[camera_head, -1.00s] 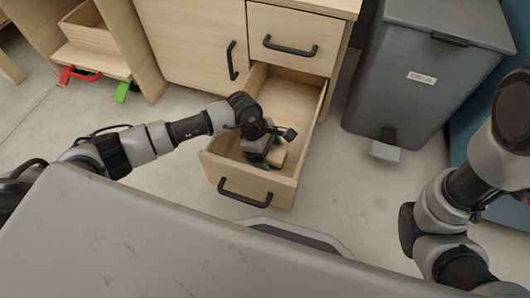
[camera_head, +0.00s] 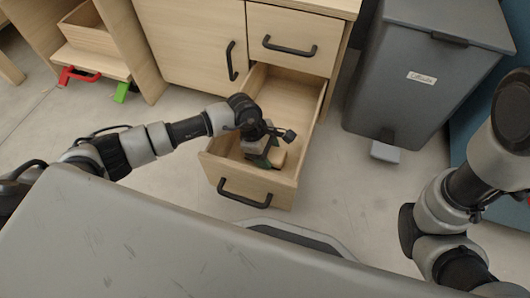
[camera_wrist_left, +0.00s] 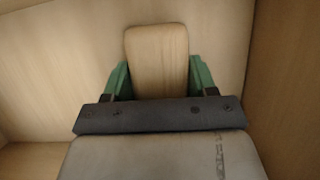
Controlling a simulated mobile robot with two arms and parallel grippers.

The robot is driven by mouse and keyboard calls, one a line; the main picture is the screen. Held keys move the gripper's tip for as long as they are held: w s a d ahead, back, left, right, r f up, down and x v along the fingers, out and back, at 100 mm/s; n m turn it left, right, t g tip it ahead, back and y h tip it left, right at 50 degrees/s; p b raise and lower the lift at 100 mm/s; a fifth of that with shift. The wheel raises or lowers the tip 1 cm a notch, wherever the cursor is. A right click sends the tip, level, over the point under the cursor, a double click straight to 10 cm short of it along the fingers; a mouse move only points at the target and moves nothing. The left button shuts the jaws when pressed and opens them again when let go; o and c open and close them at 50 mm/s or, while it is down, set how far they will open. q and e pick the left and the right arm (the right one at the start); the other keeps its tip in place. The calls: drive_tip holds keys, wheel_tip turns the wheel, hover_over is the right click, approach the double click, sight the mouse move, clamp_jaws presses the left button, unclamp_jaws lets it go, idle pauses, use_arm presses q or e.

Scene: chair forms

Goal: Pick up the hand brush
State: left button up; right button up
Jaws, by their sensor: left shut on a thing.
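The hand brush (camera_wrist_left: 157,58) shows in the left wrist view as a rounded, pale wooden block between green gripper fingers. My left gripper (camera_wrist_left: 160,85) is shut on the brush, with one finger at each side. The bristles are hidden. I cannot tell whether the brush touches the drawer floor. My right arm is at the right of the head view, but its gripper is out of view.
The drawer's walls stand close around my left gripper. A closed drawer (camera_head: 290,45) is above it and a cabinet door (camera_head: 195,40) to its left. A grey pedal bin (camera_head: 425,85) stands to the right.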

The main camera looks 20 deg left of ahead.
use_arm(q)
drive_tip(key=shift+r, duration=0.15)
wheel_tip(320, 180, up, 10)
drive_tip(key=p, duration=0.7)
drive_tip(key=shift+r, duration=0.2)
